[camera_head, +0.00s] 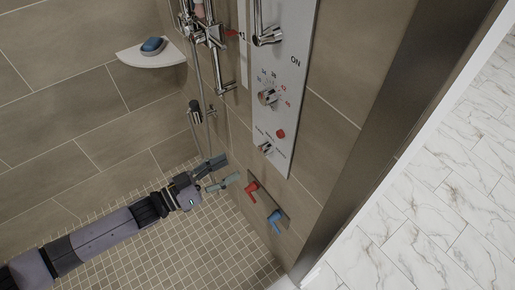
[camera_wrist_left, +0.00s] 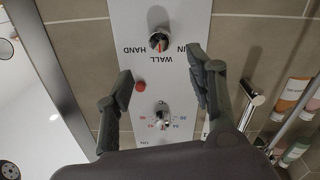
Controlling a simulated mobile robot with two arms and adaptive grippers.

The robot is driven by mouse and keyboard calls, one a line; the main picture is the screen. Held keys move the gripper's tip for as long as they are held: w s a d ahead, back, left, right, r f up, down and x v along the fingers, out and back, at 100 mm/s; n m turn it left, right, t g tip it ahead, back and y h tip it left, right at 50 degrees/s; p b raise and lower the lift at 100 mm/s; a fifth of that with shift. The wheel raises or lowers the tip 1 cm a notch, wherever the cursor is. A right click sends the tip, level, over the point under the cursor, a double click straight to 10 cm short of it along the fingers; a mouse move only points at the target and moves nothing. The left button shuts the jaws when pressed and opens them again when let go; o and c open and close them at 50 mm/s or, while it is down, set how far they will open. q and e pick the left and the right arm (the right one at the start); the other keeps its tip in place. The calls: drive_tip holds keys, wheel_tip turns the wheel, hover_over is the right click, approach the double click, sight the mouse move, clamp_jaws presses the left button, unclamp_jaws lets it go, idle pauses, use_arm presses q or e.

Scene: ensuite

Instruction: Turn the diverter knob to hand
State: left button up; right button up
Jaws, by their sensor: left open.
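The diverter knob (camera_head: 265,148) is the lowest chrome knob on the white shower panel (camera_head: 283,85). In the left wrist view the knob (camera_wrist_left: 158,41) is ahead of the fingers near the top, with HAND, WALL and a partly covered third word printed around it. I cannot tell clearly which word it points to. My left gripper (camera_head: 224,171) is open and empty, to the lower left of the knob and apart from it. In the left wrist view its two fingers (camera_wrist_left: 160,65) stand wide on either side of the panel.
A red button (camera_head: 281,134) and the temperature knob (camera_head: 267,97) are above the diverter. Red (camera_head: 252,191) and blue (camera_head: 275,221) levers project below it. A hand shower holder (camera_head: 195,112) and rail are left. A corner shelf (camera_head: 152,55) holds blue soap (camera_head: 152,45).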

sight(261, 150)
use_arm(q)
drive_tip(key=p+x, duration=0.1)
drive_tip(key=x, duration=0.8)
drive_tip(key=shift+w+d+p, duration=0.25)
drive_tip(key=shift+d+p, duration=0.05)
drive_tip(key=shift+p, duration=0.05)
drive_tip(key=shift+w+d, duration=0.25)
drive_tip(key=shift+d, duration=0.1)
drive_tip(key=shift+c, duration=0.5)
drive_tip(key=c, duration=1.1)
